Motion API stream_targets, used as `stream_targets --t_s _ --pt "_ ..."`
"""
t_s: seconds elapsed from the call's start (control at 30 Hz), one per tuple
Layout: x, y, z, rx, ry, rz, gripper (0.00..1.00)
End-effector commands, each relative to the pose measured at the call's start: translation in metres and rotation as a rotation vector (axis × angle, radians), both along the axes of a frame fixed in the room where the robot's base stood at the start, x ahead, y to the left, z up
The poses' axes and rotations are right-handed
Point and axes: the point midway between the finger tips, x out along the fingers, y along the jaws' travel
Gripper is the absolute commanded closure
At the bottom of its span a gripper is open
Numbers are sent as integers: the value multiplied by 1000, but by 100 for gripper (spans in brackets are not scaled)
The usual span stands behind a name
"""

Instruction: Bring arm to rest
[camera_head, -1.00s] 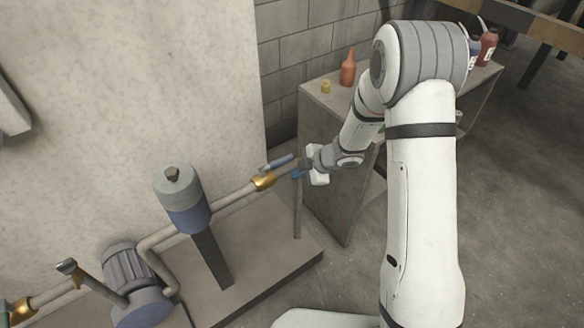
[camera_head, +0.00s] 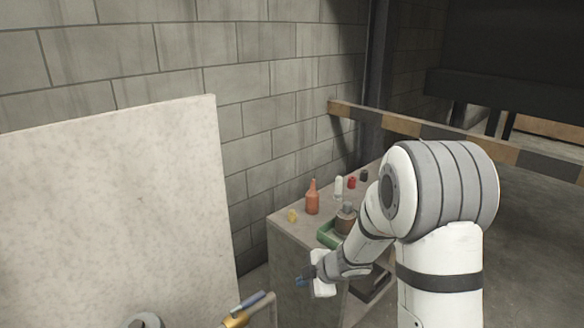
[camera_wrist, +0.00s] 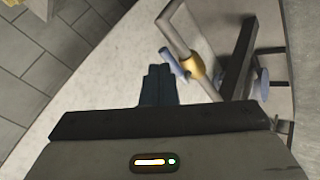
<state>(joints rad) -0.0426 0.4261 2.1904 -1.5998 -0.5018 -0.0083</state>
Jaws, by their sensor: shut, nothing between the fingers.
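My gripper (camera_head: 301,282) is at the end of my white and grey arm, low in the middle of the head view. Its dark blue fingers are together and empty, as the wrist view (camera_wrist: 160,72) also shows. A brass valve (camera_head: 236,319) with a blue handle (camera_head: 250,299) sits on a pipe to the left of the gripper, apart from it. In the wrist view the brass valve (camera_wrist: 193,66) and blue handle (camera_wrist: 172,62) show beyond the fingertips.
A workbench (camera_head: 285,232) behind the gripper holds an orange bottle (camera_head: 312,198), a yellow item (camera_head: 292,215), a green tray (camera_head: 326,235) and small bottles. A pale panel (camera_head: 110,200) stands at left. A striped barrier (camera_head: 400,125) crosses behind.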

Motion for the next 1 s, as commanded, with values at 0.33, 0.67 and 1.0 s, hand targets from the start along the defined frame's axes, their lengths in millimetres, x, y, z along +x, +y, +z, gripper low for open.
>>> stream_targets --t_s 0.33,0.67,1.0 --pt "-28 -125 160 -53 -61 -902 100" --pt "-184 -153 217 90 334 -1534 100" --pt "-258 -121 227 186 629 -1670 100"
